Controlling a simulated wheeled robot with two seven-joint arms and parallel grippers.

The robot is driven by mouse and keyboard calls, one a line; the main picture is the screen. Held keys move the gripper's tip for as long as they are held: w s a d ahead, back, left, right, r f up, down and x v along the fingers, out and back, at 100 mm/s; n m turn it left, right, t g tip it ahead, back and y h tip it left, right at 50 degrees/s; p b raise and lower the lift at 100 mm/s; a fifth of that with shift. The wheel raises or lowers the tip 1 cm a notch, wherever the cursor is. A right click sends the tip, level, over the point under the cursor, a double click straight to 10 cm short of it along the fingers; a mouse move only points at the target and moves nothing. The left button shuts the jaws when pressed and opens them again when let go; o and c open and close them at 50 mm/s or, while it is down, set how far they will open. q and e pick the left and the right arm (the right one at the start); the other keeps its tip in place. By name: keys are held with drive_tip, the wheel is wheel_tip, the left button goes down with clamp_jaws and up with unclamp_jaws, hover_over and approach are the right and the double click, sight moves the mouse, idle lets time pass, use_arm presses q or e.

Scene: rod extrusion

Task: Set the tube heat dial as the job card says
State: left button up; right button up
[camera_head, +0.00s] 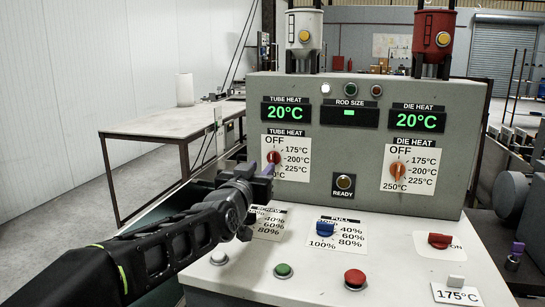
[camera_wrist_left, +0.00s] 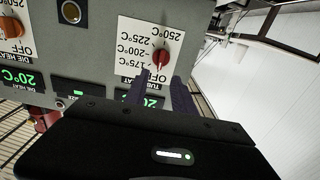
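The tube heat dial (camera_head: 274,157) is a red knob on a white scale plate on the grey panel, marked OFF, 175, 200 and 225°C. It also shows, upside down, in the left wrist view (camera_wrist_left: 160,57). Its exact setting is too small to tell. The display (camera_head: 286,114) above reads 20°C. The job card (camera_head: 456,294), at lower right, reads 175°C. My left gripper (camera_head: 266,171) is just below and in front of the dial. In the left wrist view its two purple fingers (camera_wrist_left: 164,92) are apart, with nothing between them, short of the knob.
An orange die heat dial (camera_head: 398,170) sits to the right, and a ready lamp (camera_head: 344,182) between. Below are a blue pull knob (camera_head: 325,229), a green button (camera_head: 283,270), a red button (camera_head: 355,279) and a red knob (camera_head: 440,241). A purple-tipped part (camera_head: 516,252), perhaps my right gripper, shows at right.

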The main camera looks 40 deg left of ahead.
sight(271, 157)
use_arm(q)
drive_tip(key=shift+p+x, duration=0.65)
drive_tip(key=shift+x, duration=3.2)
clamp_jaws()
